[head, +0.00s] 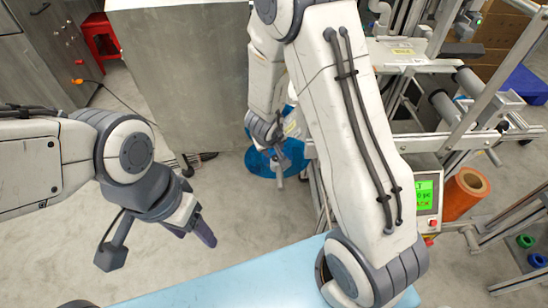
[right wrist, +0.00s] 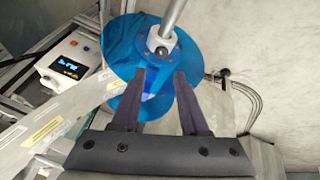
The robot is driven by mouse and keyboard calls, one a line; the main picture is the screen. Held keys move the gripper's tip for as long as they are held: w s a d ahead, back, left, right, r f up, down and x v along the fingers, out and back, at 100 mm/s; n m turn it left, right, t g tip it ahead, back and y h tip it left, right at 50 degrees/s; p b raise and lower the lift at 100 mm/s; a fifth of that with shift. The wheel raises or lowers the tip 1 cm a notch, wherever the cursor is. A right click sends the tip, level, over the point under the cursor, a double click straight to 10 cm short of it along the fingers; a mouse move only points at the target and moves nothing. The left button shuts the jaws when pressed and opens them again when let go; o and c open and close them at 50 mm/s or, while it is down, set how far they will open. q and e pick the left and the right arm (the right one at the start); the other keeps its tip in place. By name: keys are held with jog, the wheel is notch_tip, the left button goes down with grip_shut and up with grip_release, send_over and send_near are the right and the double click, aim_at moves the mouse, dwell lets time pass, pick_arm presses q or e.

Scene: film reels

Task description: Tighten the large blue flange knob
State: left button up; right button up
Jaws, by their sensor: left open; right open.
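The large blue flange (right wrist: 118,50) is a round disc on a pale metal shaft (right wrist: 172,18) in the right wrist view. At its hub is a pale collar with a dark round knob (right wrist: 160,53). My right gripper (right wrist: 160,76) is open, its two dark fingers pointing at the flange just below the hub, with nothing held. I cannot tell whether the fingertips touch the disc. In the head view the blue flange (head: 260,164) is partly hidden behind my right arm and gripper. My left gripper (head: 206,230) hangs over the floor at left, away from the flange.
A machine frame with rollers (head: 448,108) stands at the right, with a green-lit display box (head: 426,194) and an orange roll (head: 465,192). A grey cabinet (head: 185,75) is behind. A light blue surface (head: 240,280) lies at the front. The left floor is mostly clear.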

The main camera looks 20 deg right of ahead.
aim_at(275, 157)
jog(key=b+x, duration=0.5)
jog(key=x, duration=0.4)
jog(key=shift+f, duration=0.2)
jog(key=shift+w, duration=0.1)
grip_shut()
